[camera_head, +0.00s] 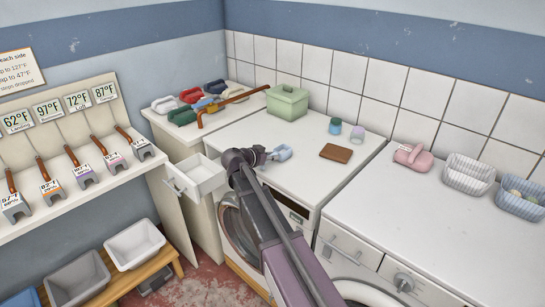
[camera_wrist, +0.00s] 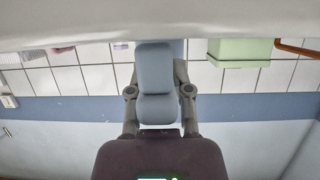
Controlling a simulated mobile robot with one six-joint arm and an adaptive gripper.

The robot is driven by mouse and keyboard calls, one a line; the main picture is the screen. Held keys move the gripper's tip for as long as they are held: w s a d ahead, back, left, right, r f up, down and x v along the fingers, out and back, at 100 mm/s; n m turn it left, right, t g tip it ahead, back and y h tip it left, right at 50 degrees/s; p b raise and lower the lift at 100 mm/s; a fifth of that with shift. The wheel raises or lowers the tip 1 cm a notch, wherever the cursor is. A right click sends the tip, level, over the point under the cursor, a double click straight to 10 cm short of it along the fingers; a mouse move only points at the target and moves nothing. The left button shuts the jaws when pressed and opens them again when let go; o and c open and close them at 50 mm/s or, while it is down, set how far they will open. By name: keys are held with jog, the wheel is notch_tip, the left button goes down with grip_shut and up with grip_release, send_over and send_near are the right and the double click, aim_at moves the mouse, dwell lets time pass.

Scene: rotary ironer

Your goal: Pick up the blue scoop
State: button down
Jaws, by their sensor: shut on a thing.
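My gripper (camera_head: 263,156) is over the front part of the white machine top (camera_head: 237,138), with its jaws shut on a light blue scoop (camera_head: 281,153). In the wrist view, which looks upside down, the blue scoop (camera_wrist: 156,82) sits between the two grey fingers of my gripper (camera_wrist: 160,92). I cannot tell whether the scoop touches the white top. Part of it is hidden behind the gripper in the head view.
A green lidded box (camera_head: 287,104), two small jars and a brown block (camera_head: 336,153) stand on the same top. Several coloured scoops lie on the left counter (camera_head: 165,122). An open white drawer (camera_head: 196,176) juts out left of my arm. A pink container (camera_head: 413,157) stands right.

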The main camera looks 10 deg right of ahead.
jog(key=shift+r+p, duration=1.45)
jog(key=shift+r, duration=0.15)
jog(key=s+d, duration=0.1)
jog(key=s, duration=0.7)
jog(key=s+d+r+p, duration=0.1)
jog(key=s, duration=0.6)
jog(key=shift+s+d+r+p, duration=0.25)
jog(key=shift+s+p, duration=0.05)
jog(key=shift+s, duration=0.1)
